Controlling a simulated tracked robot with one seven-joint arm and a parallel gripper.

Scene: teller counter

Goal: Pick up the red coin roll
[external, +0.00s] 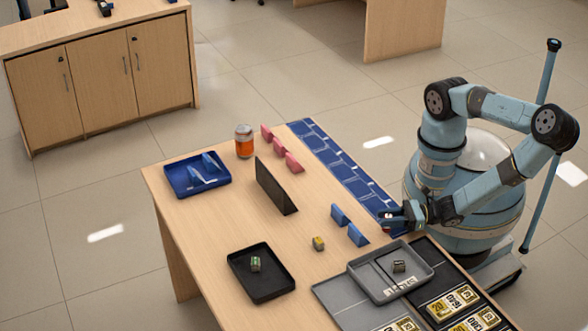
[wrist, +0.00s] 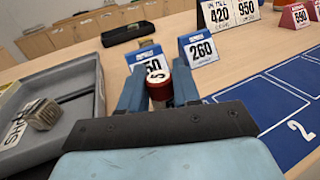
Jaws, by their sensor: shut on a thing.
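The red coin roll (wrist: 158,88) stands upright between my gripper's two blue fingers in the wrist view, its pale top marked with a 5. My gripper (wrist: 158,82) is shut on it. In the external view my gripper (external: 388,222) is low over the right edge of the counter, beside the blue mat; only a small bit of red shows there. I cannot tell whether the roll touches the surface. Two blue price cards stand just beyond: one partly hidden behind the roll, the other reading 260 (wrist: 198,48).
A grey tray (external: 356,270) holding a small block lies close by, left of my gripper in the wrist view. The blue marked mat (wrist: 285,90) lies to its right. A black tray (external: 235,272), dark upright panel (external: 275,185), blue tray (external: 205,192) and orange jar (external: 244,143) stand farther off.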

